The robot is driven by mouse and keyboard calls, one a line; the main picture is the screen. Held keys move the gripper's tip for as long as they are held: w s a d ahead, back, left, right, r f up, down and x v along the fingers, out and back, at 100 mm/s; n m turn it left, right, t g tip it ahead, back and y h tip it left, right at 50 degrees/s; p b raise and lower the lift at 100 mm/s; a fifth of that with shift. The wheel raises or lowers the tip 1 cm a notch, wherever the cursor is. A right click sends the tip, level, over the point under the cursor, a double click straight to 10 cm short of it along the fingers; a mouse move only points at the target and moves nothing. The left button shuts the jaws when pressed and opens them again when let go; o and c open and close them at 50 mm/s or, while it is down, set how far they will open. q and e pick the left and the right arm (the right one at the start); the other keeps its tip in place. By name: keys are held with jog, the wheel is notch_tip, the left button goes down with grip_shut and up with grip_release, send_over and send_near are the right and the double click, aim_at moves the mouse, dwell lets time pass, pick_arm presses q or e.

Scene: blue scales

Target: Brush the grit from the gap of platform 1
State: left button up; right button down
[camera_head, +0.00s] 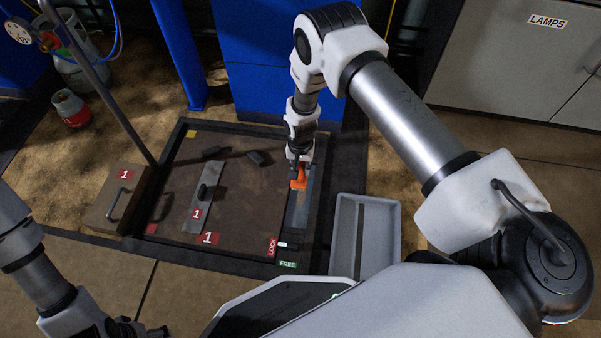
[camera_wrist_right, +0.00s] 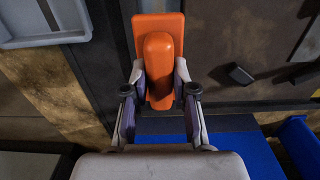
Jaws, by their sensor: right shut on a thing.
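Platform 1 (camera_head: 255,190) is a brown plate with red "1" labels, set in a dark floor frame. My right gripper (camera_head: 299,165) is shut on an orange brush (camera_head: 299,182) at the platform's right side, over a grey strip (camera_head: 300,212) along that edge. In the right wrist view the gripper (camera_wrist_right: 160,92) grips the orange handle (camera_wrist_right: 158,65), with the brush's flat orange head beyond. Bristles and grit cannot be made out, and the brush hides part of the edge. My left gripper (camera_head: 125,328) is partly visible at the lower left edge, apart from the platform.
A grey tray (camera_head: 383,238) stands right of the platform. A brown box (camera_head: 101,213) with a handle stands left.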

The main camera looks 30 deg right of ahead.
notch_tip(320, 180, down, 7)
jog(key=b, duration=0.5)
jog(key=shift+b, duration=0.4)
jog(key=shift+r, duration=0.1)
